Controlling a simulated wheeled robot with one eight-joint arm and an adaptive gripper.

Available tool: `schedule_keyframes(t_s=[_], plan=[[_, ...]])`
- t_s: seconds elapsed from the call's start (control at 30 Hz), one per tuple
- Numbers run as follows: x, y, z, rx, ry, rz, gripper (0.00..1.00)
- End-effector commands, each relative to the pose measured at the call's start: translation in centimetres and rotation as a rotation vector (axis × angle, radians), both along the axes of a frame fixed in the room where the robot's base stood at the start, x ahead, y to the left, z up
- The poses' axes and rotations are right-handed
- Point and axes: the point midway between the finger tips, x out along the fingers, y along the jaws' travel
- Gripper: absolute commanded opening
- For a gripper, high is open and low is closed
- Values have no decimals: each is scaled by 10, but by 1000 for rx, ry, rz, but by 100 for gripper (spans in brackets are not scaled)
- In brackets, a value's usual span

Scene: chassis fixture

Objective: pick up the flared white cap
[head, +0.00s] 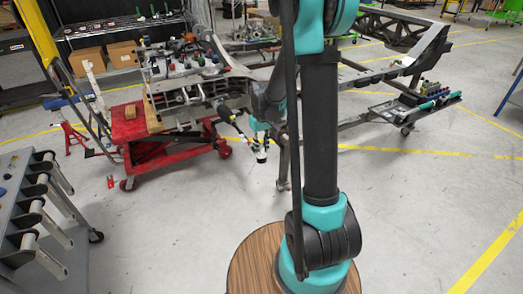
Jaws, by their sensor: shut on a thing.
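My gripper (261,153) hangs below the teal wrist, left of my dark upper arm, in the middle of the head view. It is shut on a small pale piece (262,155) at its fingertips, which looks like the flared white cap. The piece is tiny here and partly hidden by the dark fingers, so its flare cannot be made out. Gripper and piece appear in front of the chassis fixture; their exact gap to it cannot be told.
A red wheeled lift table (130,125) carries a metal assembly (185,90) with several small coloured parts at left. The chassis frame (385,80) stretches behind my arm to the right. A grey rack (30,215) stands at lower left.

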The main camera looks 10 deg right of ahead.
Motion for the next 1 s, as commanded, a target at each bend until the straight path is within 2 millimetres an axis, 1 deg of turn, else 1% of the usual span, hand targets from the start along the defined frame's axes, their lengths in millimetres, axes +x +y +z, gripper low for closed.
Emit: schedule_keyframes(t_s=[0.17, 0.27, 0.37, 0.47, 0.7, 0.8, 0.9, 1.0], plan=[[0, 0, 9, 0, 0, 0, 6], [0, 0, 20, 0, 0, 0, 6], [0, 0, 35, 0, 0, 0, 6], [-1, 0, 56, 0, 0, 0, 6], [-1, 0, 120, 0, 0, 0, 6], [-1, 0, 144, 0, 0, 0, 6], [0, 0, 164, 0, 0, 0, 6], [0, 0, 180, 0, 0, 0, 6]])
